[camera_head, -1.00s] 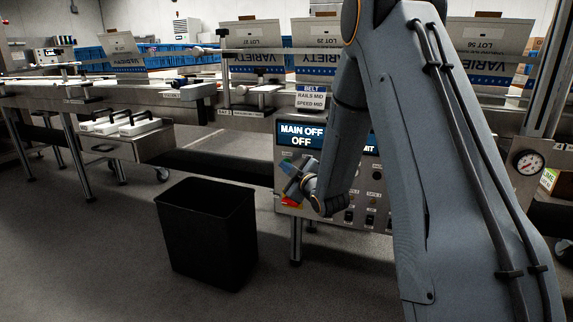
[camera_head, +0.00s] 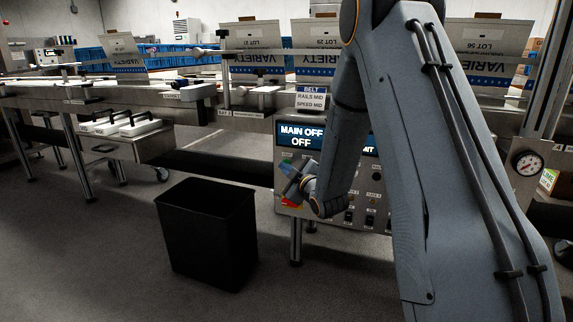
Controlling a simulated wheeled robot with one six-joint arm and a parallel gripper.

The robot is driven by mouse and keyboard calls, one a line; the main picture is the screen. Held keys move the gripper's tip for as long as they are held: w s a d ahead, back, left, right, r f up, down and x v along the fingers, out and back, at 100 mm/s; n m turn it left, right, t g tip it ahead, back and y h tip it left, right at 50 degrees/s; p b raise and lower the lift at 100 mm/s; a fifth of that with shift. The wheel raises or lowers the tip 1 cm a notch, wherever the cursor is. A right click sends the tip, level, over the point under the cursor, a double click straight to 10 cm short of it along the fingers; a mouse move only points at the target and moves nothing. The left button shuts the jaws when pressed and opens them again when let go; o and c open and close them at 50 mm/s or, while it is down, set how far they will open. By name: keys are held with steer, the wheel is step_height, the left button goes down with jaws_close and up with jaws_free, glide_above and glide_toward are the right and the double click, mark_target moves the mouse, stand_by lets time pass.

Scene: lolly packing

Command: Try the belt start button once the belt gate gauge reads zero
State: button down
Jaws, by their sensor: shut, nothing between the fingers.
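The control panel (camera_head: 375,199) stands under the belt line, with several knobs and switches on its face. Its screen (camera_head: 301,135) reads "MAIN OFF" and "OFF", and my arm covers part of it. My gripper (camera_head: 286,180) is shut and empty at the left side of the panel, by a red and yellow part (camera_head: 291,203). I cannot tell whether it touches the panel. I cannot make out which control is the belt start button.
A black bin (camera_head: 207,232) stands on the floor left of the panel. A drawer with white items (camera_head: 122,143) sticks out further left. Variety cartons (camera_head: 258,62) stand along the belt. A sign (camera_head: 311,98) reads "BELT, RAILS MID, SPEED MID".

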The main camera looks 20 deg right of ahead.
steer(key=shift+s+a, duration=0.25)
steer(key=shift+s, duration=0.1)
steer(key=shift+s+a+p, duration=0.4)
steer(key=shift+s+a, duration=0.35)
steer(key=shift+s, duration=0.3)
steer(key=shift+s+a+p, duration=0.35)
steer(key=shift+s+a, duration=0.4)
steer(key=shift+s, duration=0.25)
